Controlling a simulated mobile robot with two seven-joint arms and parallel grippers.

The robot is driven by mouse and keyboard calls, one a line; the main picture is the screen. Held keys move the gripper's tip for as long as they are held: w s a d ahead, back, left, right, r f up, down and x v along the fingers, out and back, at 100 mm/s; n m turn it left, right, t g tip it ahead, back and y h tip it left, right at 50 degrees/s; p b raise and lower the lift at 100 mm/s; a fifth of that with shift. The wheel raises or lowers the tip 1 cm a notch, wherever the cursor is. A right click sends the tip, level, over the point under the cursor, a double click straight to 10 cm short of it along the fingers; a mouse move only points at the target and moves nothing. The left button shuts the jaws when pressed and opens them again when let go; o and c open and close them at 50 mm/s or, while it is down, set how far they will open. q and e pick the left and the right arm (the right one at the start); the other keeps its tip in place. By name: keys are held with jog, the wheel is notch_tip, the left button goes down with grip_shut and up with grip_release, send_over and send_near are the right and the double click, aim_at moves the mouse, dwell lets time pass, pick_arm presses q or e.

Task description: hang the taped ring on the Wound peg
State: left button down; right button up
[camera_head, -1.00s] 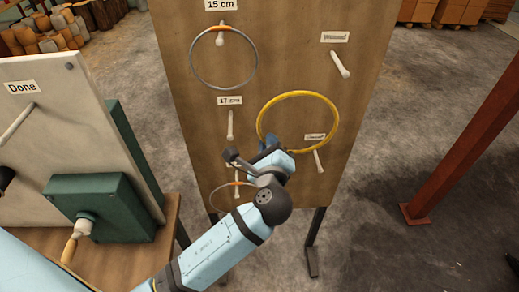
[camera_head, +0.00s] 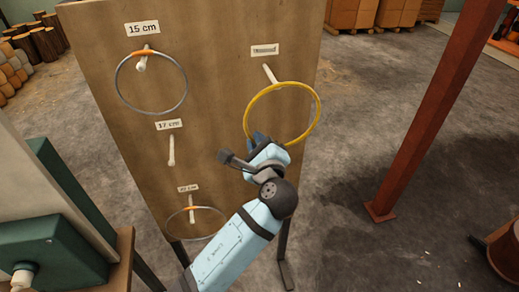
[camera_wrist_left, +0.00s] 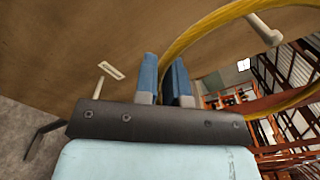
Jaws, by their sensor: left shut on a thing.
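The yellow ring (camera_head: 290,84) is held by my left gripper (camera_head: 262,139), which is shut on its lower left side in front of the board. In the left wrist view the ring (camera_wrist_left: 203,32) passes at the fingers (camera_wrist_left: 164,78). The upper right peg (camera_head: 269,72) is close to the ring's top edge; its label (camera_head: 264,50) is too small to read. In the wrist view a peg (camera_wrist_left: 265,30) shows within the ring's outline, but I cannot tell whether the ring is around it. The lower right peg is hidden behind my arm in the head view. My right gripper is not in view.
The wooden board (camera_head: 215,100) also bears a grey ring (camera_head: 118,93) on the 15 cm peg, a bare 17 cm peg (camera_head: 171,150) and another ring (camera_head: 168,222) lower down. A red post (camera_head: 425,130) stands to the right, with open floor between.

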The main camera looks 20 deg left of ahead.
pick_arm(q)
jog(key=f+b+x, duration=0.1)
jog(key=b+x, duration=0.2)
jog(key=x, duration=0.6)
jog(key=shift+w+a+f, duration=0.25)
dwell(0.4)
dwell(0.5)
jog(key=c, duration=1.1)
grip_release()
